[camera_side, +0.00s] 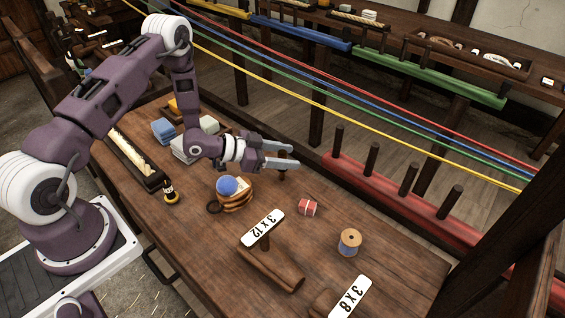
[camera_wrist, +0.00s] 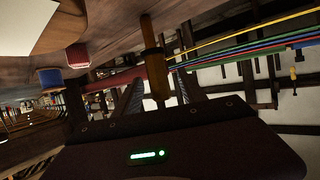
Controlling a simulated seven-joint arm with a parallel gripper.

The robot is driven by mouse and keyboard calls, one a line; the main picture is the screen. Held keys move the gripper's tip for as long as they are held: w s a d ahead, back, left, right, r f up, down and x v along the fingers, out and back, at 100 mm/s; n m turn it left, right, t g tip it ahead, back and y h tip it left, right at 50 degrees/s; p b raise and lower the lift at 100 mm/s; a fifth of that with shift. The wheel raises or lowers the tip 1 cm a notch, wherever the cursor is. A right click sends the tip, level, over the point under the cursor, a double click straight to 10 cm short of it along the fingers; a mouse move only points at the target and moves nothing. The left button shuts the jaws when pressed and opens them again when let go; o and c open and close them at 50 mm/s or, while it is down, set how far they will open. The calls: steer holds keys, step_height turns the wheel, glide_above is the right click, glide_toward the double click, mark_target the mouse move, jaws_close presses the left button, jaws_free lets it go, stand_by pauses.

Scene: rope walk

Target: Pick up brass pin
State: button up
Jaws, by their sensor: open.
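My gripper (camera_side: 292,157) is open, held low and level over the far edge of the table. Between its fingers in the side view, a small dark brown upright piece (camera_side: 282,174) shows, mostly hidden by the near finger. In the wrist view, a pin (camera_wrist: 151,38) with a dark shaft and a yellowish-brown end lies between the two spread fingers (camera_wrist: 156,84). This looks like the brass pin, though its brass colour is hard to tell in the dim light. I cannot tell whether either finger touches it.
Coloured ropes (camera_side: 330,98) run beyond the far edge, near a red pegged rail (camera_side: 390,198).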

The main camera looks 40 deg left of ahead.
steer(key=shift+x, duration=1.05)
jaws_close()
steer(key=shift+r, duration=0.2)
